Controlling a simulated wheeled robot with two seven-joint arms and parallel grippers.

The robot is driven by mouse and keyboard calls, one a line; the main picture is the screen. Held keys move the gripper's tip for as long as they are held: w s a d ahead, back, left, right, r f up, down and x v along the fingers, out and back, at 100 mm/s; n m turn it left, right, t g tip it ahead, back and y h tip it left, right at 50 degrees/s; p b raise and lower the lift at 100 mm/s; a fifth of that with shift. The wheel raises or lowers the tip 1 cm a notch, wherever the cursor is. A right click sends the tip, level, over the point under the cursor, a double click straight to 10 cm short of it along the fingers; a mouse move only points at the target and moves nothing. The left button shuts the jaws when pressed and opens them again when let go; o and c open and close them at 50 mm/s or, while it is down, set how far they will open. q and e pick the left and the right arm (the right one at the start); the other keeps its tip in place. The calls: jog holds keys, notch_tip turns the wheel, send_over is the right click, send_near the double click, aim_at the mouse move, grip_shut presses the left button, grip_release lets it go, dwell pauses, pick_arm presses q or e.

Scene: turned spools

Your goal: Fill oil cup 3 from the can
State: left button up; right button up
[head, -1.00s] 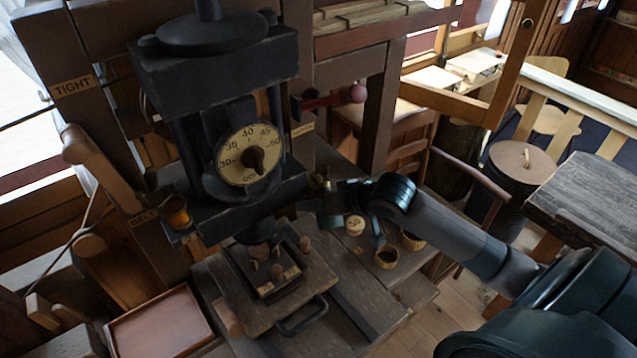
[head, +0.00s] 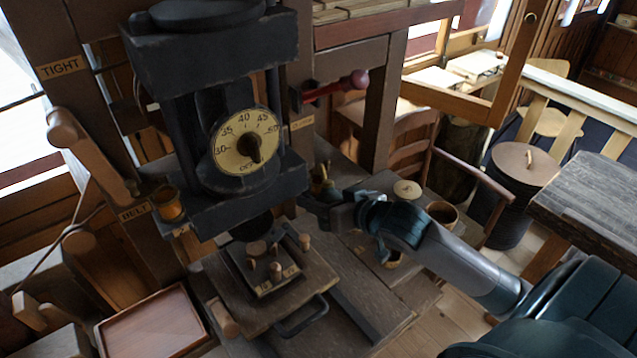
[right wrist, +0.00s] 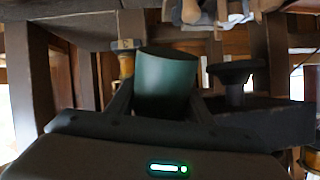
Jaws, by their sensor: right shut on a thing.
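My right gripper (head: 318,206) is beside the right side of the black press (head: 215,70). In the right wrist view it (right wrist: 161,104) is shut on a dark green can (right wrist: 165,82), which looks roughly upright. In the head view the can is mostly hidden by the gripper and arm. A brass-coloured cup (head: 322,184) shows just behind the gripper; I cannot read a number on it. Another amber cup (head: 168,204) sits at the left of the press. I see no oil flowing. My left gripper is not in view.
A dial (head: 246,143) faces front on the press. Wooden pegs stand on a block (head: 262,270) below it. Round containers (head: 441,213) stand near my right forearm. An empty wooden tray (head: 150,325) lies at lower left.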

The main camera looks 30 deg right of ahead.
jog(key=shift+s+a+r+n+t+b, duration=0.1)
jog(key=shift+s+r+n+t+b, duration=0.2)
jog(key=shift+t+b, duration=0.75)
jog(key=shift+s+a+r+n+t+b, duration=0.1)
jog(key=shift+s+r+n+t+b, duration=0.2)
jog(key=shift+b, duration=1.25)
jog(key=shift+s+a+r+n+t+b, duration=0.15)
jog(key=shift+r+n+t+b, duration=0.15)
jog(key=shift+t+b, duration=0.8)
jog(key=shift+s+r+b, duration=0.1)
jog(key=shift+r+b, duration=0.05)
jog(key=shift+b, duration=0.3)
notch_tip(320, 180, down, 3)
jog(key=b, duration=0.3)
